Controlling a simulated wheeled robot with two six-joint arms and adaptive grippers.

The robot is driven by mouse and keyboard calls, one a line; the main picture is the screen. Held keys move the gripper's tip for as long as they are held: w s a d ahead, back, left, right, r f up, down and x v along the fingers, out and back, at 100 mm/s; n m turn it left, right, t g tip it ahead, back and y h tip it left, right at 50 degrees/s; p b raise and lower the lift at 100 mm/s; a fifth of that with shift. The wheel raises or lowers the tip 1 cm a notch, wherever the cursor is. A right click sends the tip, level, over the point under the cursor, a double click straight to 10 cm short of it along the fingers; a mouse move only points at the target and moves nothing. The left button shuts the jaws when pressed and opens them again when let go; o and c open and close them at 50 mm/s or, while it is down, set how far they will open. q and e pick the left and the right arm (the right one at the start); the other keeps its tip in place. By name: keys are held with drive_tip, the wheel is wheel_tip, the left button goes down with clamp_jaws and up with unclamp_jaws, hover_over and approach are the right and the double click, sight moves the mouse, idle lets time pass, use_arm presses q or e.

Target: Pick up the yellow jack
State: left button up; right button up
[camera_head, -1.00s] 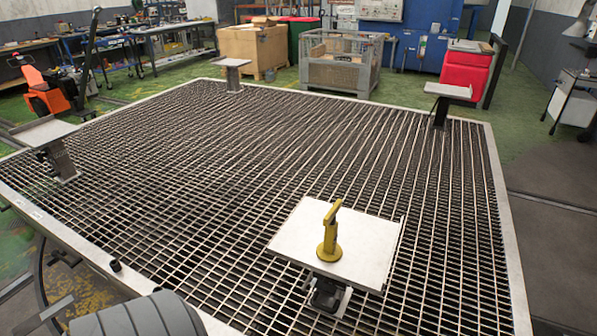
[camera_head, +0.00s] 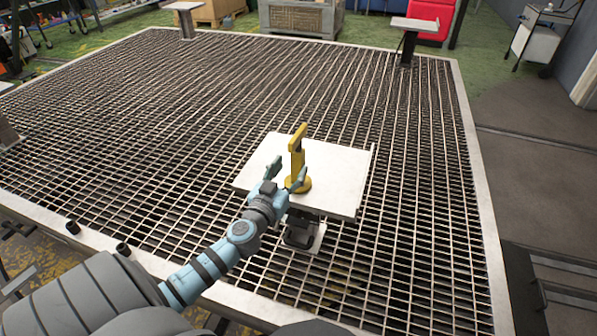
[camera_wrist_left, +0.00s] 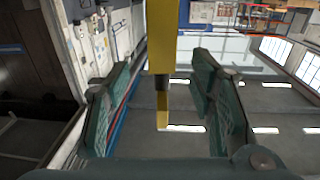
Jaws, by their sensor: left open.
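The yellow jack (camera_head: 297,158) stands upright on a pale square plate (camera_head: 335,182), its round base on the plate and its narrow arm at the top. My left gripper (camera_head: 287,171) reaches in from the lower left, with its fingers apart at the jack's near left side. In the left wrist view, the jack's yellow post (camera_wrist_left: 168,45) shows between the two open fingers of my left gripper (camera_wrist_left: 163,82), with space on both sides. Whether it lies fully inside the jaws I cannot tell. My right gripper is not in view.
The plate stands on a support above a wide metal grating (camera_head: 180,120) with a pale rim. Other raised plates stand at the back right (camera_head: 414,25) and back left (camera_head: 184,6). The grating around the jack's plate is clear.

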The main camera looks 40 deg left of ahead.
sight(296, 160)
use_arm(q)
drive_tip(key=x, duration=0.7)
drive_tip(key=shift+s+a+f, duration=0.1)
drive_tip(key=shift+f, duration=0.2)
drive_tip(key=shift+s, duration=0.1)
clamp_jaws()
